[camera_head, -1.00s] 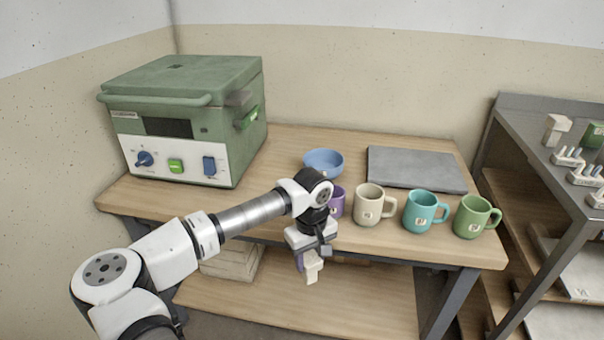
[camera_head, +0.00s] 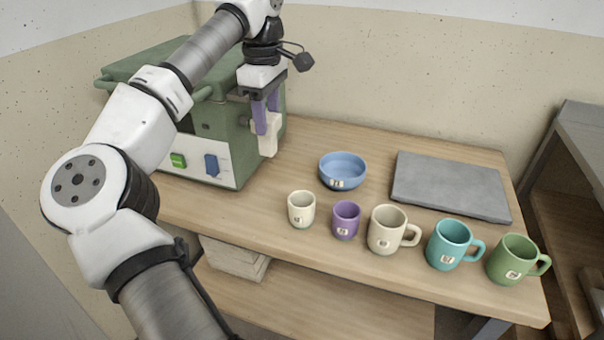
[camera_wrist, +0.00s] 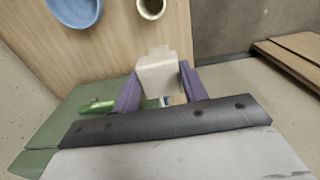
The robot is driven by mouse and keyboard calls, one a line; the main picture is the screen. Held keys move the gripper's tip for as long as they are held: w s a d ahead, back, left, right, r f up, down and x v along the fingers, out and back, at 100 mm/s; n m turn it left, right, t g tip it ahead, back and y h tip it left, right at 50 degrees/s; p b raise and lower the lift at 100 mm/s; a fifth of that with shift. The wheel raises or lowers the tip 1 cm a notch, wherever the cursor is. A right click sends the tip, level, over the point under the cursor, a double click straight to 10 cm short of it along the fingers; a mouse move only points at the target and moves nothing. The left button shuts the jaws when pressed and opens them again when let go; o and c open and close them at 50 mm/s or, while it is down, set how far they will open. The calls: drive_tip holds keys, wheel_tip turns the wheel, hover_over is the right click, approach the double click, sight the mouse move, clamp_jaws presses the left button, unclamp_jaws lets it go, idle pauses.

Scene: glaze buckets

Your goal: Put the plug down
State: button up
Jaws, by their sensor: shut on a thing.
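The plug is a cream-white block (camera_head: 268,136) held between the purple fingers of my gripper (camera_head: 266,112). My gripper is shut on it and hangs in front of the right side of the green kiln (camera_head: 215,120), above the wooden table. In the wrist view the plug (camera_wrist: 162,76) sits between the two purple fingers (camera_wrist: 160,88), with the table behind it. The plug appears clear of the tabletop. Part of it is hidden by the fingers.
A blue bowl (camera_head: 343,172), a small cream cup (camera_head: 301,210), a purple cup (camera_head: 346,221) and cream (camera_head: 386,232), teal (camera_head: 448,246) and green (camera_head: 512,262) mugs stand on the table (camera_head: 300,150). A grey slab (camera_head: 450,186) lies at back right. Bare wood shows between kiln and bowl.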

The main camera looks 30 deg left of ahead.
wheel_tip(320, 180, down, 18)
drive_tip(key=shift+s+f+p, duration=0.1)
drive_tip(key=shift+f+p, duration=0.15)
drive_tip(key=shift+p, duration=0.1)
drive_tip(key=shift+f, duration=0.15)
drive_tip(key=o, duration=1)
drive_tip(key=shift+o, duration=0.2)
